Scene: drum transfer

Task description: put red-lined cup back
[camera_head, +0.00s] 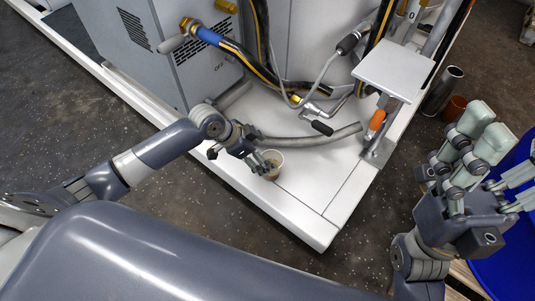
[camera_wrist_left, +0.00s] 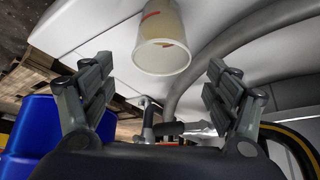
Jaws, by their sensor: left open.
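A small pale cup (camera_head: 274,164) with a red mark on its side stands on the white platform of the machine. In the left wrist view the cup (camera_wrist_left: 162,45) shows rim towards the camera, at the top middle, beyond my fingers. My left gripper (camera_head: 260,165) is open beside the cup, overlapping its left edge in the head view. In the left wrist view its fingers (camera_wrist_left: 160,78) are spread wide with nothing between them. Whether a finger touches the cup I cannot tell. My right gripper (camera_head: 505,152) is open and empty at the right.
A grey hose (camera_head: 310,141) lies behind the cup. A small raised plate (camera_head: 393,70) and an orange-handled part (camera_head: 376,121) stand to its right. A metal cylinder (camera_head: 442,90) and a brown cup (camera_head: 455,107) stand on the floor. A blue drum (camera_head: 510,262) is at the right.

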